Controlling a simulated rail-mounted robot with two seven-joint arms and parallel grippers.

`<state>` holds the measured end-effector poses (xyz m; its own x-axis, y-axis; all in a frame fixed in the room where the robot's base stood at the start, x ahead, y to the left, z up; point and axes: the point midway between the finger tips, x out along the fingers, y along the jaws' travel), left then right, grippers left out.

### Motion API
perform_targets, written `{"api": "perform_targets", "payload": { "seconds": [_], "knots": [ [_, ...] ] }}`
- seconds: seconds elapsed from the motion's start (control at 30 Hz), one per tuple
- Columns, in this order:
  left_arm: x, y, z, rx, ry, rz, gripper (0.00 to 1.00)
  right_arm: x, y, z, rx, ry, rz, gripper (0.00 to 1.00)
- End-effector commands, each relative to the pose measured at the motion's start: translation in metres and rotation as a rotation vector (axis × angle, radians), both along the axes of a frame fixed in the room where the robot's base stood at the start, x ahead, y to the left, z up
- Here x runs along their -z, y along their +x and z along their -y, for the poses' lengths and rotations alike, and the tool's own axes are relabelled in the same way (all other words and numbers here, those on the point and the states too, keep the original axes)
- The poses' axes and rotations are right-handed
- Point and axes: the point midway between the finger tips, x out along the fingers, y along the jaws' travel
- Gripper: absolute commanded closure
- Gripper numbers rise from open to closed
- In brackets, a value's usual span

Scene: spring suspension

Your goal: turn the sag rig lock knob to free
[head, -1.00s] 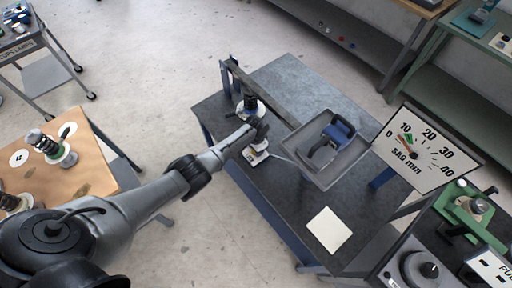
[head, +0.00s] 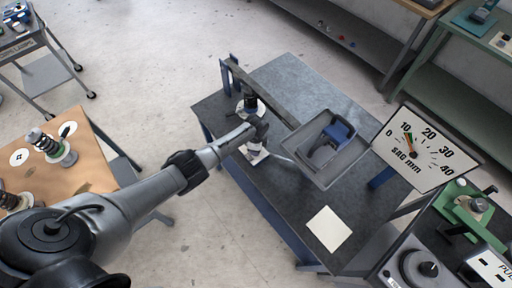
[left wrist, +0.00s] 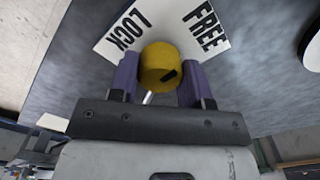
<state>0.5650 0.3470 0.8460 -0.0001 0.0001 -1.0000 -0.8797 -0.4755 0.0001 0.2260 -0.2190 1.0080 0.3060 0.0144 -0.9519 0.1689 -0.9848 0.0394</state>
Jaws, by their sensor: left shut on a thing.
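The lock knob (left wrist: 158,66) is a yellow cylinder with a black mark on its end face, in the left wrist view. A white label plate (left wrist: 160,28) behind it reads LOCK on the left and FREE on the right. The mark lies on the lower right of the knob's face; I cannot tell which word it indicates. My left gripper (left wrist: 158,80) is shut on the knob, one purple finger on each side. In the head view my left gripper (head: 258,135) is over the rig on the dark table and hides the knob. My right gripper is not in view.
A grey tray (head: 302,161) holding a blue part (head: 336,135) sits right of the gripper. A sag dial (head: 425,150) stands further right, its needle near 10. A pale card (head: 328,229) lies on the table (head: 285,215). A wooden bench (head: 95,150) with springs stands left.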

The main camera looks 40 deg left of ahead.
Motion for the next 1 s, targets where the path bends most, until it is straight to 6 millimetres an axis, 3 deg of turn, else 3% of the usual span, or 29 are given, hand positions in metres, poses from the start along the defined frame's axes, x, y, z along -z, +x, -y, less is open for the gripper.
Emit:
{"api": "perform_targets", "payload": {
  "seconds": [0.8, 0.83, 1.0],
  "knots": [
    [0.0006, -0.0003, -0.0002, 0.108, 0.001, 0.0, 0.8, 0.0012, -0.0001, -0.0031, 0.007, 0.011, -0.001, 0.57],
    [0.0006, -0.0003, -0.0001, 0.108, 0.001, 0.0, 0.55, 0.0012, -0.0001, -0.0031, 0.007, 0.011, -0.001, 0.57],
    [0.0005, -0.0002, 0.0, 0.107, 0.0, 0.0, 0.39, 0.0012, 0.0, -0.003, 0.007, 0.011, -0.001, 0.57]
  ]
}}
